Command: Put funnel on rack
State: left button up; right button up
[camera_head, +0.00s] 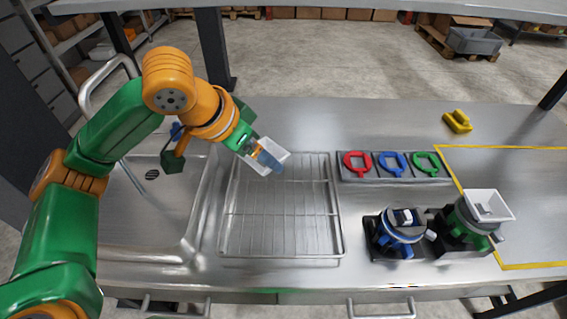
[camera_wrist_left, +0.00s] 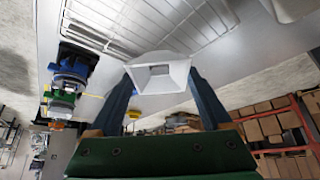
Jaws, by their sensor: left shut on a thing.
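A white square funnel (camera_head: 277,149) is held between the fingers of my left gripper (camera_head: 266,160), above the back left part of the wire rack (camera_head: 282,254). The wrist view shows the funnel (camera_wrist_left: 150,80) between the two blue fingers, its square opening facing the camera. The wire rack also shows in the wrist view (camera_wrist_left: 104,42), beyond the funnel. The funnel looks tilted and clear of the rack; the exact gap is hard to tell. My right gripper is not in view.
A blue dispenser (camera_head: 388,238) and a green dispenser (camera_head: 459,225) with a white square funnel (camera_head: 489,204) on top stand right of the rack. A sink (camera_head: 150,215) is left. A yellow object (camera_head: 458,121) lies back right.

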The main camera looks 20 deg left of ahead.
pick_arm(q)
jog(key=w+f, duration=0.2)
jog(key=w+d+f, duration=0.1)
jog(key=w+f, duration=0.1)
jog(key=w, duration=0.1)
jog(key=w+f, duration=0.2)
jog(key=shift+w+d+f+p, duration=0.15)
jog(key=shift+w+p, duration=0.05)
jog(key=shift+p, duration=0.2)
notch_tip(320, 180, down, 4)
jog(key=shift+w+r+p, duration=0.15)
jog(key=shift+r+p, duration=0.05)
jog(key=shift+p, duration=0.35)
jog(key=shift+f, duration=0.15)
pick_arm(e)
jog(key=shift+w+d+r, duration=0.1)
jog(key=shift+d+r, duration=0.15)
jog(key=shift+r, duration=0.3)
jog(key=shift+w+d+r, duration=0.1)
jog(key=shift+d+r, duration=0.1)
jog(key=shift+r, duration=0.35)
pick_arm(q)
jog(key=shift+f, duration=0.1)
jog(key=o, duration=1.2)
jog(key=v, duration=1.2)
jog(key=shift+r+b, duration=0.25)
jog(key=shift+b, duration=0.05)
jog(key=shift+w, duration=0.1)
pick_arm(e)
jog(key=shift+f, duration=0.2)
